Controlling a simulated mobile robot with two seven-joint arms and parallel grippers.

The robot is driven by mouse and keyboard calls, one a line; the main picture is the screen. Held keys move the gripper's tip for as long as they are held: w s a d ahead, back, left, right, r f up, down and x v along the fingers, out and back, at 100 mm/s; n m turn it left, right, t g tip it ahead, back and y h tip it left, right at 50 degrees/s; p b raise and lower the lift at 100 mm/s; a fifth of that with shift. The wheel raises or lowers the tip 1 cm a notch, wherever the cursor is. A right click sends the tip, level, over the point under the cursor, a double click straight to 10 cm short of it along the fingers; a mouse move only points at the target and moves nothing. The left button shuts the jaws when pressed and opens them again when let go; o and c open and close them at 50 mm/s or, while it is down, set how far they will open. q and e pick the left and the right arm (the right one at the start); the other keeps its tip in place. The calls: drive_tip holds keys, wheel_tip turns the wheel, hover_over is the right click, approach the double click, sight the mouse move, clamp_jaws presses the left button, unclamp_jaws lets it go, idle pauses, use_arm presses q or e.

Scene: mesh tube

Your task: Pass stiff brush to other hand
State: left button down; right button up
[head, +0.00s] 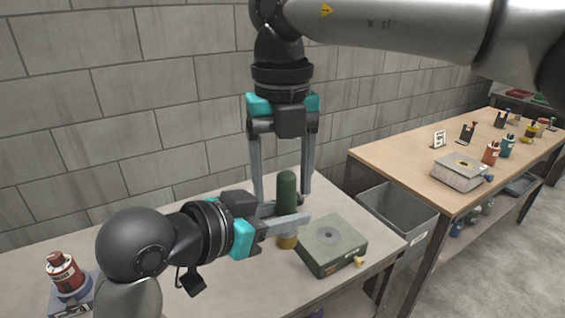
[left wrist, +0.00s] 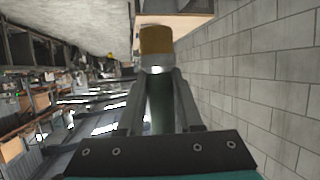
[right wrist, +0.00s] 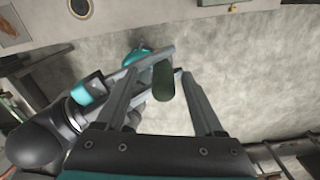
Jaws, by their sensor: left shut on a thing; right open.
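The stiff brush has a dark green rounded handle (head: 287,188) and a yellow-brown lower end (head: 287,241). It stands upright in the head view. My left gripper (head: 284,216) is shut on its middle from the left. The left wrist view shows the yellow-brown end (left wrist: 156,42) beyond the fingers and green between them. My right gripper (head: 283,198) points down from above, open, with one finger on each side of the handle. In the right wrist view the green handle (right wrist: 162,80) lies between its spread fingers, with my left fingers crossing behind it.
A grey-green box (head: 325,258) with a round recess sits on the near table, right of the brush. A red can (head: 63,270) stands at the table's left. A grey bin (head: 396,216) sits between this table and a second table (head: 400,160) bearing several items. A block wall stands behind.

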drive_tip(key=shift+c, duration=0.3)
drive_tip(key=c, duration=0.8)
use_arm(q)
drive_tip(key=shift+d, duration=0.1)
use_arm(e)
drive_tip(key=shift+s+a, duration=0.15)
clamp_jaws()
use_arm(q)
drive_tip(key=shift+c, duration=2.4)
unclamp_jaws()
